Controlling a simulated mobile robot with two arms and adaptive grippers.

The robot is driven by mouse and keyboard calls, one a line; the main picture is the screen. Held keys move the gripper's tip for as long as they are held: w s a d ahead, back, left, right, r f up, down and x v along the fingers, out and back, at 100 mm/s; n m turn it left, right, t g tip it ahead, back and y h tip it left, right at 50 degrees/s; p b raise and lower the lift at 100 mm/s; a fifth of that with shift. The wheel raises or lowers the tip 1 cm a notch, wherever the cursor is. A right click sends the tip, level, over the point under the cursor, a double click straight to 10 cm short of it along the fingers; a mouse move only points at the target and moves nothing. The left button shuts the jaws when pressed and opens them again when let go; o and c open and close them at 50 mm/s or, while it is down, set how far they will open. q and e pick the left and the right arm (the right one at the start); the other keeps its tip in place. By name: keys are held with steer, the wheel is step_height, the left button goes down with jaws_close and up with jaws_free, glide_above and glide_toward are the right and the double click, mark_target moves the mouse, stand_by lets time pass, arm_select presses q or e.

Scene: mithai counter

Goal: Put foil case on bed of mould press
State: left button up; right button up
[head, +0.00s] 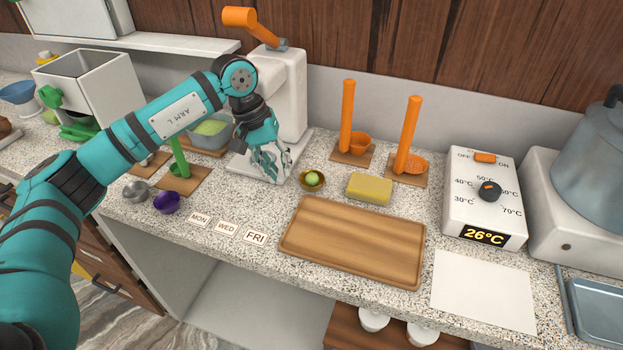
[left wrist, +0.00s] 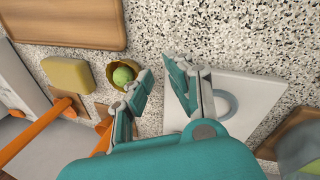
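The white mould press (head: 287,95) has an orange lever, and its flat bed is partly hidden behind my gripper. The bed (left wrist: 247,82), with a round ring, shows in the left wrist view. A gold foil case (head: 304,186) holding a green ball (head: 312,178) stands on the counter just right of the bed; in the left wrist view the case (left wrist: 112,79) is beside one finger. A silver case (head: 137,191) and a purple case (head: 166,202) stand at the left. My left gripper (head: 272,176) is open and empty, low over the bed's front. My right gripper is out of view.
A yellow block (head: 369,189) and a wooden tray (head: 352,243) lie to the right. Orange-handled tools (head: 347,120) stand behind. A green-handled tool (head: 180,155) and a clear tub (head: 210,134) are left of the press. Day cards (head: 227,229) lie in front.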

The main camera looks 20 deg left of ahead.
mark_target(303, 187)
arm_select(q)
steer(key=d, duration=0.1)
steer(key=d+p, duration=0.1)
steer(key=d, duration=0.1)
steer(key=shift+w+r, duration=0.15)
steer(key=shift+w, duration=0.25)
steer(key=x, duration=0.1)
steer(key=p+x, duration=0.1)
steer(key=x, duration=0.1)
steer(key=shift+w+d, duration=0.1)
steer(key=shift+d, duration=0.25)
steer(key=shift+f, duration=0.2)
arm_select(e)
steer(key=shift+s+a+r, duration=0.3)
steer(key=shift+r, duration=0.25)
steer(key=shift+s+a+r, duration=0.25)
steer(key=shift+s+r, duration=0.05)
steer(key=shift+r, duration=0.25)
arm_select(q)
jaws_close()
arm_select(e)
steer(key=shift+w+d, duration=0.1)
